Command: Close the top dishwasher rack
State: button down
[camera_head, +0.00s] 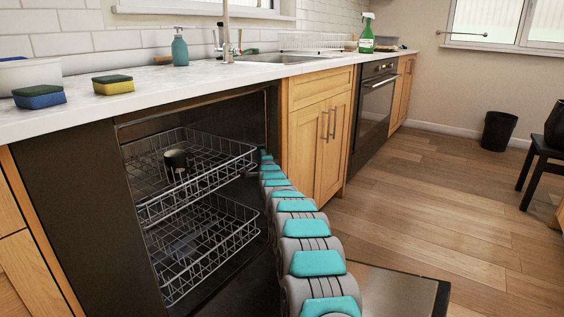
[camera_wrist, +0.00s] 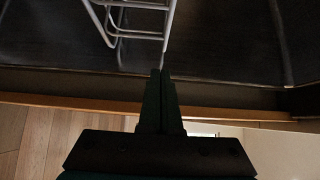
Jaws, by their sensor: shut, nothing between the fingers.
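The top dishwasher rack (camera_head: 215,150) is a wire basket in the upper part of the open dishwasher, with a dark mug (camera_head: 176,159) in it. It looks mostly within the cavity; how far out it stands is hard to tell. My arm reaches into the dishwasher along the right of the rack, and my gripper is not clearly visible in the head view. In the wrist view my gripper (camera_wrist: 160,73) is shut and empty. Its tips are close below pale rack wires (camera_wrist: 140,35); I cannot tell whether they touch.
The lower rack (camera_head: 200,245) sits below. The open dishwasher door (camera_head: 390,290) lies low at the front. Cabinets (camera_head: 320,130) stand right of the opening. The counter (camera_head: 150,95) above holds sponges and bottles.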

jog(key=s+d+n+g+p, duration=0.2)
jog(key=s+d+n+g, duration=0.3)
jog(key=s, duration=2.2)
jog(key=s+d+n+g+h+p, duration=0.1)
jog(key=s+d+n+g, duration=0.4)
jog(key=s, duration=2.2)
jog(key=s+d+n+g+p, duration=0.3)
jog(key=s+g, duration=0.6)
jog(key=s, duration=1.9)
jog(key=d+f+n, duration=0.1)
jog(key=d+n, duration=0.1)
jog(key=n, duration=0.1)
jog(key=shift+n+g+h, duration=0.4)
